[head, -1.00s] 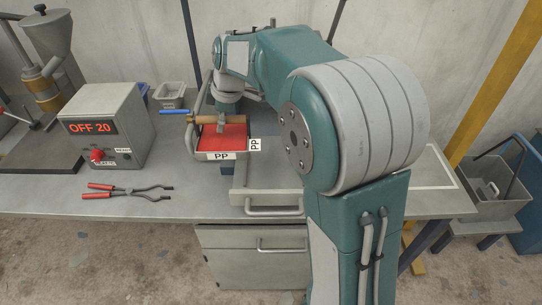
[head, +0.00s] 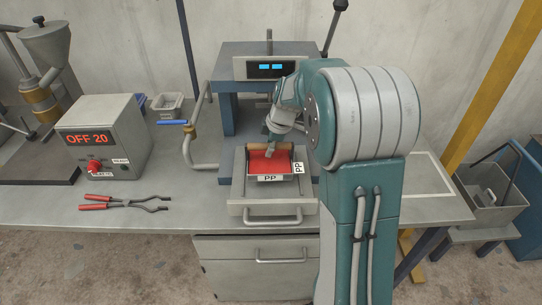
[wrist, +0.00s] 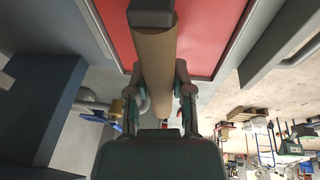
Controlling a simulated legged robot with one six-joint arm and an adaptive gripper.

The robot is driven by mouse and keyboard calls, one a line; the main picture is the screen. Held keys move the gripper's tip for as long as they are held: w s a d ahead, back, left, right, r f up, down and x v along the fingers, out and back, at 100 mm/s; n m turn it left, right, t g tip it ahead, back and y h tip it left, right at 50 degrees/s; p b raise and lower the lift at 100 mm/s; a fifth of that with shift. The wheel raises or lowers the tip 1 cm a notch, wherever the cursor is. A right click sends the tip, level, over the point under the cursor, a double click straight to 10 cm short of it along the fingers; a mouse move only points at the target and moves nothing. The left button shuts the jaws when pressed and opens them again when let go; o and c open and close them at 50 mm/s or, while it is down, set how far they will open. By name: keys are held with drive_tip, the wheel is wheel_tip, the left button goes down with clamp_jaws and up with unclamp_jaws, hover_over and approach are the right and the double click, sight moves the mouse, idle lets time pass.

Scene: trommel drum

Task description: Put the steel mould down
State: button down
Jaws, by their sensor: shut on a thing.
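The steel mould (head: 283,165) is a shallow tray with a red inside, white PP labels and a tan, rod-like handle along its far edge. My gripper (head: 270,148) is shut on that handle. In the wrist view the fingers (wrist: 158,82) close on both sides of the tan handle (wrist: 156,55), with the red inside (wrist: 212,32) beyond. The mould looks level over the pulled-out drawer (head: 240,207) of the press (head: 228,62). I cannot tell whether it touches the drawer floor. Part of its far edge is hidden by my gripper.
A control box (head: 105,140) reading OFF 20 and red-handled tongs (head: 125,204) are on the bench (head: 185,215) at left. A bent pipe with a blue lever (head: 172,122) stands beside the press. A grey bin (head: 490,205) is at far right.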

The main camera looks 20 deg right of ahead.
sight(268, 162)
drive_tip(key=f, duration=0.3)
drive_tip(key=shift+d+f, duration=0.3)
drive_tip(key=c, duration=0.5)
unclamp_jaws()
drive_tip(key=shift+f, duration=0.1)
drive_tip(key=v, duration=1.2)
drive_tip(key=s+a+r+m+t+h, duration=0.1)
drive_tip(key=s+a+r+m, duration=0.25)
drive_tip(key=s, duration=0.25)
drive_tip(key=s+a+r+m, duration=0.3)
drive_tip(key=s+a, duration=0.2)
drive_tip(key=s+a+f+m+t, duration=0.1)
drive_tip(key=s+a+m, duration=0.1)
drive_tip(key=s, duration=0.5)
drive_tip(key=s+a+f+m+t+h, duration=0.1)
drive_tip(key=s+a+m, duration=0.1)
drive_tip(key=s+m, duration=0.3)
drive_tip(key=s, duration=0.2)
drive_tip(key=shift+s+a, duration=0.2)
drive_tip(key=shift+s, duration=0.1)
